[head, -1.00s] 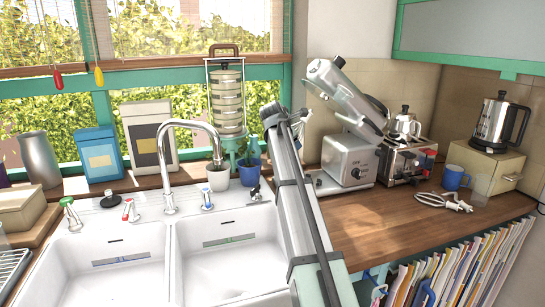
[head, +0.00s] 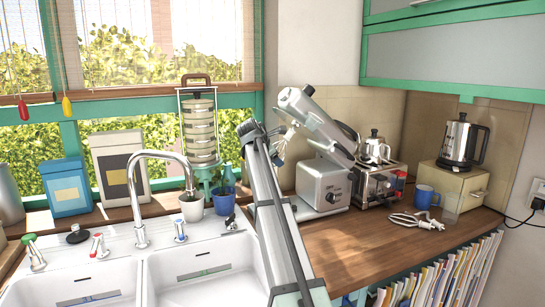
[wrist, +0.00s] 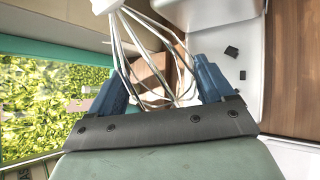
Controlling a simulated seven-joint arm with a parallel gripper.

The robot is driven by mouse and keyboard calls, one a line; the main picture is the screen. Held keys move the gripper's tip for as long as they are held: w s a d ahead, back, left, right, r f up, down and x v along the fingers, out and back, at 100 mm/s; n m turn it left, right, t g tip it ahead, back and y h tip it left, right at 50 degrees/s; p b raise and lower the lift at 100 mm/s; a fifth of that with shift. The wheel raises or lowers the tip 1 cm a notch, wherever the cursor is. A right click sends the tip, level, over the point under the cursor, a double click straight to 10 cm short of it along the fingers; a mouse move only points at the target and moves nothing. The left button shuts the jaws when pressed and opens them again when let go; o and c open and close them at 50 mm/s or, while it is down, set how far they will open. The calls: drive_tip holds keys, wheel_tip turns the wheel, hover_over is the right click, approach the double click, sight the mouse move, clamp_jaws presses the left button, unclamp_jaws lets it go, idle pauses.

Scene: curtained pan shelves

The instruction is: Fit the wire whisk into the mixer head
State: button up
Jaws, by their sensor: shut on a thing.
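The mixer (head: 323,186) stands on the wooden counter in the head view, with its silver head (head: 315,120) tilted up. The wire whisk (head: 281,145) shows just left of the mixer head, partly hidden by my arm. My gripper (wrist: 165,76) has its blue fingers on either side of the whisk wires (wrist: 143,55) in the wrist view and is shut on them. The white hub (wrist: 104,5) of the whisk is at the top edge of that view, partly cut off. The whisk appears apart from the mixer head; the exact gap is hard to tell.
A metal beater (head: 415,221) lies on the counter (head: 370,245). A toaster (head: 378,187), a blue mug (head: 426,197) and a kettle (head: 461,142) on a box are to the right. The sink (head: 205,270) and tap (head: 139,190) are left, with potted plants and a tiffin carrier (head: 200,128) behind.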

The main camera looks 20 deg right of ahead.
drive_tip(key=shift+d+r, duration=0.1)
drive_tip(key=shift+r, duration=0.05)
drive_tip(key=shift+d+r, duration=0.3)
drive_tip(key=shift+r, duration=0.05)
drive_tip(key=shift+d+r, duration=0.2)
drive_tip(key=shift+r, duration=0.1)
idle(0.9)
drive_tip(key=o, duration=1.1)
drive_tip(key=shift+o, duration=0.2)
drive_tip(key=v, duration=1.3)
drive_tip(key=shift+s+a+r, duration=0.2)
drive_tip(key=shift+a, duration=0.05)
